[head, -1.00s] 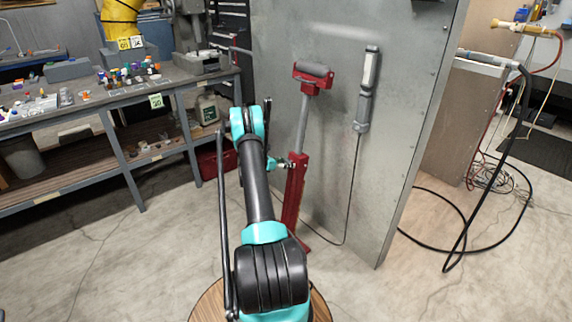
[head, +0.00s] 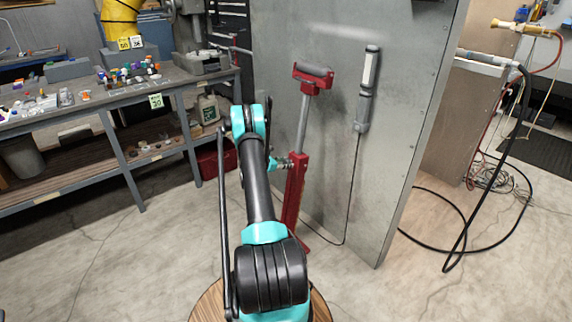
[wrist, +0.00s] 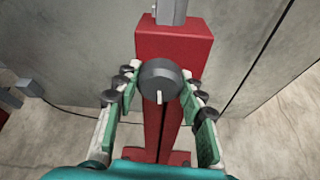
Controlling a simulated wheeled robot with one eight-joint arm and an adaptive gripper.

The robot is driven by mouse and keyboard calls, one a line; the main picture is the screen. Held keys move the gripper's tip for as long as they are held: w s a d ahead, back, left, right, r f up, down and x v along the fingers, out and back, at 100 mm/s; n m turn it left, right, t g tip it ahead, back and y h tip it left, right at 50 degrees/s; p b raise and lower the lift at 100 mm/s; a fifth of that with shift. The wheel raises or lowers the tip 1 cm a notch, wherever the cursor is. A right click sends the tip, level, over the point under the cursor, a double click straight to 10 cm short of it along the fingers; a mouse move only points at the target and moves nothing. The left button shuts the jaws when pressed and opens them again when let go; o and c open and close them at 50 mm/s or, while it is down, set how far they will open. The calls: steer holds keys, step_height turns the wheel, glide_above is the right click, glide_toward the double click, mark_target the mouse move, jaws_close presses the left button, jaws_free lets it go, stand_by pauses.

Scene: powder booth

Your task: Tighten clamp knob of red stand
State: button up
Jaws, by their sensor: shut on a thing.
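The red stand (head: 294,192) stands upright on the floor before a grey metal panel, with a grey post and a red cradle holding a grey roller on top. Its clamp knob (wrist: 160,80) is round and dark grey, with a white mark pointing down in the wrist view. My gripper (wrist: 158,84) is shut on the knob, with a green-padded finger on each side. In the head view, my gripper (head: 281,163) reaches the stand from the left, and the knob is too small to make out there.
The grey panel (head: 340,135) stands close behind the stand. A lamp (head: 367,90) hangs on it, its cable running down to the floor. A cluttered workbench (head: 110,95) stands to the left. Open floor lies in front.

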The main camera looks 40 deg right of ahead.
steer(key=m+t, duration=0.1)
steer(key=m, duration=0.2)
steer(key=shift+m, duration=0.4)
steer(key=m+t, duration=0.1)
steer(key=m, duration=0.2)
steer(key=shift+m+h, duration=0.3)
steer(key=shift+m, duration=0.1)
steer(key=m+t, duration=0.1)
steer(key=m, duration=0.3)
steer(key=shift+f+h, duration=0.1)
steer(key=shift+h, duration=0.3)
steer(key=shift+s+m+h, duration=0.1)
steer(key=shift+m+h, duration=0.3)
steer(key=shift+m, duration=1.3)
steer(key=shift+t, duration=0.3)
steer(key=o, duration=1.2)
steer(key=shift+c, duration=0.2)
